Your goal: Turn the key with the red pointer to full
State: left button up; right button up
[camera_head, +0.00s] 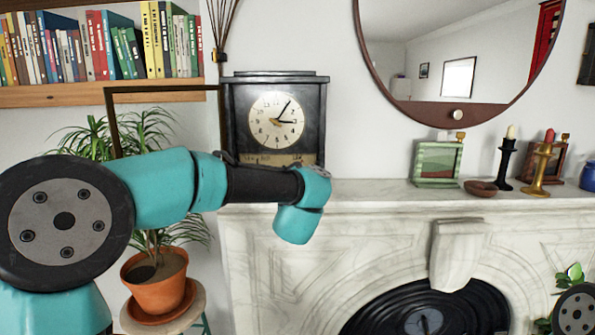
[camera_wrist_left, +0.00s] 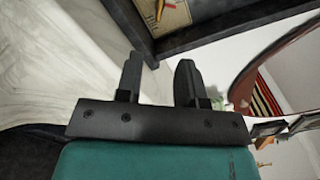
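A black clock (camera_head: 233,110) stands on the marble mantel, its round cream dial facing out. A brass-coloured plate (camera_head: 262,158) with small lettering lies below the dial, partly covered by my left arm. In the left wrist view, part of the clock's dark frame (camera_wrist_left: 212,32) crosses the top. Behind it is a beige panel (camera_wrist_left: 177,17) with a small yellow-orange and red piece (camera_wrist_left: 160,9), perhaps the key and pointer, cut off by the top edge. My left gripper (camera_wrist_left: 158,70) is open and empty, its fingers apart below the clock. My right gripper is not in view.
A green picture frame (camera_head: 437,162), a small brown bowl (camera_head: 481,188) and candlesticks (camera_head: 541,172) stand on the mantel (camera_head: 390,195) right of the clock. A round mirror (camera_head: 450,112) hangs above. A potted plant (camera_head: 155,280) stands at lower left.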

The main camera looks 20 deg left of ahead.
pick_arm(q)
jog(key=x, duration=1.5)
jog(key=shift+w+a, duration=0.15)
jog(key=shift+w, duration=0.15)
grip_shut()
